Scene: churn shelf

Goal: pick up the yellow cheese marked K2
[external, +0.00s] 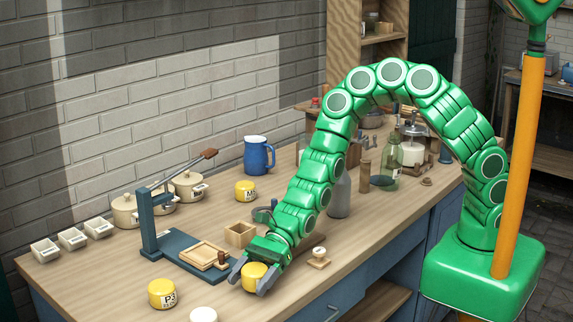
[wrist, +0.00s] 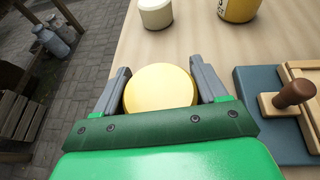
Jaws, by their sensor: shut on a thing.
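My gripper (external: 251,284) is shut on a yellow round cheese (external: 255,272), with one grey finger on each side of it. In the wrist view the cheese (wrist: 160,90) shows its plain top between the fingers of my gripper (wrist: 160,70). Its marking is not readable in either view. It is at the bench top near the front edge; I cannot tell whether it touches the wood. A second yellow cheese (external: 162,293), marked P3, stands to the left. A third yellow cheese (external: 245,191) stands farther back, its mark starting with M.
A blue press (external: 150,225) with a wooden tray (external: 204,256) stands left of my gripper. A white round piece (external: 203,314) is near the front edge. A small wooden box (external: 240,235), a grey bottle (external: 339,198) and a blue jug (external: 258,156) are behind.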

